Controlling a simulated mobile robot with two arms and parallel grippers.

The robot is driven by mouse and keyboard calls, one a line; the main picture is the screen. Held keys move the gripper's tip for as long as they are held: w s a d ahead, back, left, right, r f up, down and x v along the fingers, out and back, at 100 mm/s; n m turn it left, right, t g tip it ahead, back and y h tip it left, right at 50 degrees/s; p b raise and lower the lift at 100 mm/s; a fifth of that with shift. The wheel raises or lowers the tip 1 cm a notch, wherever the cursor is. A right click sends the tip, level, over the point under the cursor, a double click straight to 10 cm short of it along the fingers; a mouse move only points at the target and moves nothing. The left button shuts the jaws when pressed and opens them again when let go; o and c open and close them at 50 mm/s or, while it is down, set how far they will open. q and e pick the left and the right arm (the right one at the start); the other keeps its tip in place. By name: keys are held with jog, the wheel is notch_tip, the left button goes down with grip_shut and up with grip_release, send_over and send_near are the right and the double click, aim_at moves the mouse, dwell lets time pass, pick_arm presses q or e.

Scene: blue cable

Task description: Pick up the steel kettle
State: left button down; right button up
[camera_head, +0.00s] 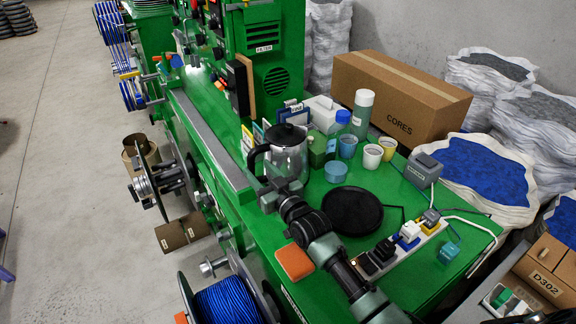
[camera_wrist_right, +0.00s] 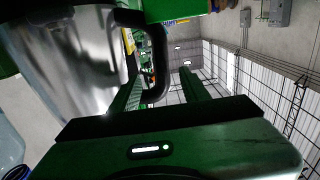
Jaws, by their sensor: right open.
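The steel kettle (camera_head: 288,158), shiny with a black lid and black handle, stands upright on the green bench top. Its handle faces left in the head view. My right gripper (camera_head: 267,188) is at the lower handle side of the kettle. In the right wrist view the kettle's metal body (camera_wrist_right: 70,60) fills the upper left. There the black handle runs down between the two fingers of my open right gripper (camera_wrist_right: 160,88). I cannot tell whether a finger touches the handle. My left gripper is not in view.
A black round plate (camera_head: 352,211) lies right of the kettle. Blue, white and yellow cups (camera_head: 372,156) and bottles (camera_head: 362,112) stand close behind. A power strip (camera_head: 400,250) with plugs lies at the front right. An orange block (camera_head: 295,262) shows beside my right arm.

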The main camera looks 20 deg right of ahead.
jog(key=b+x, duration=0.2)
jog(key=x, duration=0.1)
jog(key=b+x, duration=0.3)
jog(key=x, duration=0.1)
jog(key=shift+s+a+f, duration=0.1)
jog(key=shift+a+f, duration=0.05)
jog(key=shift+a, duration=0.05)
jog(key=shift+w+b, duration=0.3)
jog(key=shift+w+a, duration=0.1)
grip_shut()
dwell(0.8)
jog(key=shift+r, duration=0.45)
